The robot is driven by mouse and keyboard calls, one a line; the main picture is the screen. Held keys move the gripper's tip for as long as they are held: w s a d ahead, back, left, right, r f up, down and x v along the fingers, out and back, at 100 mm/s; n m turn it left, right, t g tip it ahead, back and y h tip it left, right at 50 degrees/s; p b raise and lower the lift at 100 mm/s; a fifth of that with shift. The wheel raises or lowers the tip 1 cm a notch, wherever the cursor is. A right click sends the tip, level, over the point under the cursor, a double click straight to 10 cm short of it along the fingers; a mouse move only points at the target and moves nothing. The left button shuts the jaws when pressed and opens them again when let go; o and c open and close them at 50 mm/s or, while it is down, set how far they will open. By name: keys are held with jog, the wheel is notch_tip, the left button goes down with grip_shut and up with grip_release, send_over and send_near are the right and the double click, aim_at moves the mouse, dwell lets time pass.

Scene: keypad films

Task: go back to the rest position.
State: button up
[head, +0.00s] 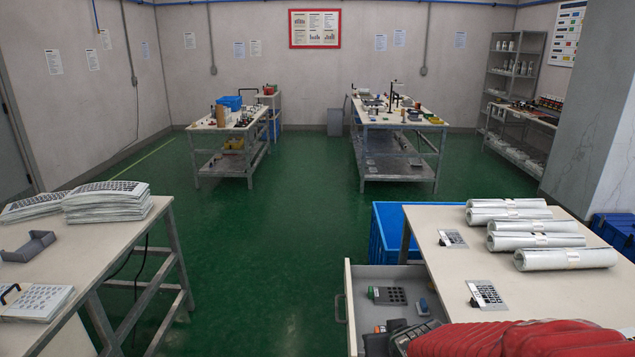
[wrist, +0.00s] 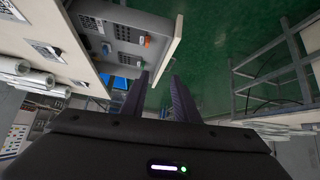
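My gripper (wrist: 160,76) is open in the wrist view. In the head view the red-covered part of my arm (head: 520,340) crosses the bottom right, over the near edge of the right table (head: 440,275). Dark parts beside it, low over the open drawer, look like my wrist; the fingers cannot be made out there. The open drawer (head: 348,305) lies left of that table and holds a dark keypad piece (head: 390,295) and small items. It also shows in the wrist view (wrist: 170,52).
Rolled film bundles (head: 565,258) and two keypad sheets (head: 487,294) lie on the right table. A blue crate (head: 390,232) stands behind the drawer. Green floor between the tables is clear.

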jog(key=shift+w+d+f, duration=0.1)
jog(key=shift+w+d, duration=0.3)
jog(key=shift+d, duration=0.05)
jog(key=shift+s+d, duration=0.1)
jog(key=s+d+g+h, duration=0.15)
jog(key=s+g, duration=0.25)
jog(key=s, duration=0.5)
jog(key=s+a+r+t+y, duration=0.1)
jog(key=s+r, duration=0.9)
jog(key=r, duration=0.2)
jog(key=shift+s+a+r+m, duration=0.15)
jog(key=shift+a+r+m, duration=0.25)
